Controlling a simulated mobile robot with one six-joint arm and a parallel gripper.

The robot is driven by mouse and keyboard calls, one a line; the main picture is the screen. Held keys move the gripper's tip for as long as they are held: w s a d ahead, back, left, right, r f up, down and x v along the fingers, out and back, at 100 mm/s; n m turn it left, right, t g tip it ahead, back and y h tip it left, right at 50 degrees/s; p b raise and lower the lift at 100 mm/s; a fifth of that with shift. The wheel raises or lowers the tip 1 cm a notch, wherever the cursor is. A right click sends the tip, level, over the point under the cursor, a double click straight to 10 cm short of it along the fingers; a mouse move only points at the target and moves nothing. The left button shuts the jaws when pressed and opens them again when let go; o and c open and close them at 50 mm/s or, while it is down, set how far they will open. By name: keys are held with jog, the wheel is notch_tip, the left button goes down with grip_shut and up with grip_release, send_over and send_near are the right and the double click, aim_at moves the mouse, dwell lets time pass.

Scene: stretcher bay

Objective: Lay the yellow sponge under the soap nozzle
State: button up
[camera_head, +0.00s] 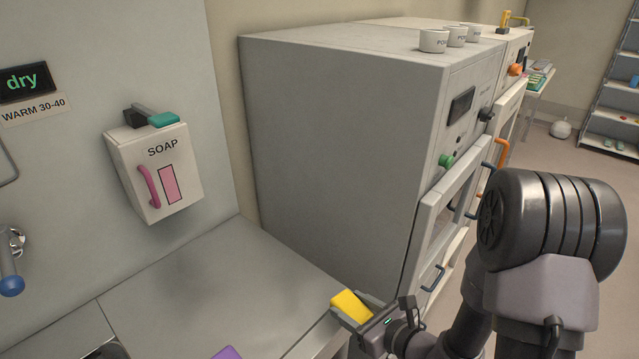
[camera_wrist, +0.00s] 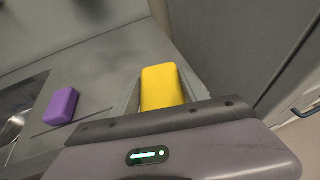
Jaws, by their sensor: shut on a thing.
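The yellow sponge (camera_head: 350,305) is in my gripper (camera_head: 352,311) at the front right edge of the grey counter. In the wrist view the yellow sponge (camera_wrist: 161,86) sits between the two fingers of my gripper (camera_wrist: 160,92), which are shut on it. The soap dispenser (camera_head: 155,172) is a white box on the wall at the left, marked SOAP, with a pink handle, a pink window and a teal-tipped lever on top. Its nozzle cannot be made out. My gripper is to the right of the dispenser and lower, nearer the camera.
A purple sponge (camera_wrist: 61,106) lies on the counter (camera_head: 200,290), left of my gripper; its top shows in the head view (camera_head: 228,353). A sink edge is at lower left, with a blue-knobbed tap (camera_head: 11,285). A tall grey cabinet (camera_head: 340,140) stands behind. The counter below the dispenser is clear.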

jog(key=d+m+t+h+b, duration=0.1)
jog(key=d, duration=0.6)
jog(key=shift+d+r+m+h, duration=0.3)
jog(key=shift+d+m+h, duration=0.05)
jog(key=shift+m+h, duration=0.05)
jog(key=shift+w, duration=0.1)
